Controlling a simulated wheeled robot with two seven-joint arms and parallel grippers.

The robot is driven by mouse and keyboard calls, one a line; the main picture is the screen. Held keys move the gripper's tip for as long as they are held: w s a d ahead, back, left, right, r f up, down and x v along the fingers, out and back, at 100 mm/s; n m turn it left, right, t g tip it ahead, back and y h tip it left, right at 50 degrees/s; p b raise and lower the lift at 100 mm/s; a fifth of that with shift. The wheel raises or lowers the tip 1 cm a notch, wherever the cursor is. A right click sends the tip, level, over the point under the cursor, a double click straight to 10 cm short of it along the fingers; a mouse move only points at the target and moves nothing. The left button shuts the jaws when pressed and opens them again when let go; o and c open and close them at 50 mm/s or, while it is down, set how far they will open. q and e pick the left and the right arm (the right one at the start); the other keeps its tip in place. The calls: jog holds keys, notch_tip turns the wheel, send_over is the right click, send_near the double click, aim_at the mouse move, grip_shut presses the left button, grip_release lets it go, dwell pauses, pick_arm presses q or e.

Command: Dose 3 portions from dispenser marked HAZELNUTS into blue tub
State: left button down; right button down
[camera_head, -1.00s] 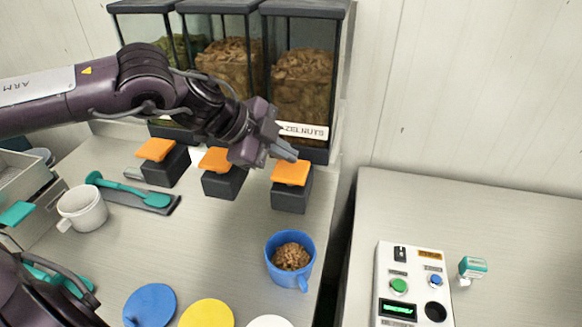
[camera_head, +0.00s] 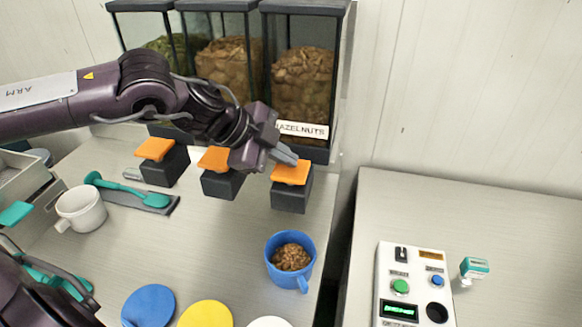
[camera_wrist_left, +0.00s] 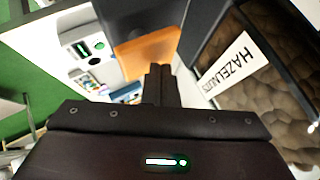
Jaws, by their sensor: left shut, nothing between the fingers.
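The dispenser marked HAZELNUTS (camera_head: 302,85) is the rightmost of three clear bins and is filled with brown pieces. Its label also shows in the left wrist view (camera_wrist_left: 240,67). Its orange lever (camera_head: 291,173) sits on a dark block below; the lever also shows in the left wrist view (camera_wrist_left: 145,52). My left gripper (camera_head: 288,157) is shut and empty, its fingertips at the lever's back edge; I cannot tell whether they touch. The blue tub (camera_head: 273,262) stands upright in front of that dispenser, with brown pieces inside. My right gripper is not in view.
Two more dispensers with orange levers (camera_head: 214,158) stand to the left. A white mug (camera_head: 80,208) and teal scoop (camera_head: 152,199) lie left. Blue (camera_head: 149,305), yellow (camera_head: 206,315) and white discs are in front. A control box (camera_head: 412,270) stands on the right table.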

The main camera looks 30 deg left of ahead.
aim_at(285, 169)
pick_arm(q)
jog(key=shift+s+f+b, duration=0.1)
jog(key=shift+f+b, duration=0.45)
jog(key=shift+f, duration=0.3)
dwell(0.5)
jog(key=shift+r, duration=0.1)
jog(key=shift+r+p, duration=1.25)
jog(key=shift+r, duration=0.1)
notch_tip(285, 169, up, 5)
jog(key=p, duration=0.4)
jog(key=shift+r, duration=0.1)
dwell(2.4)
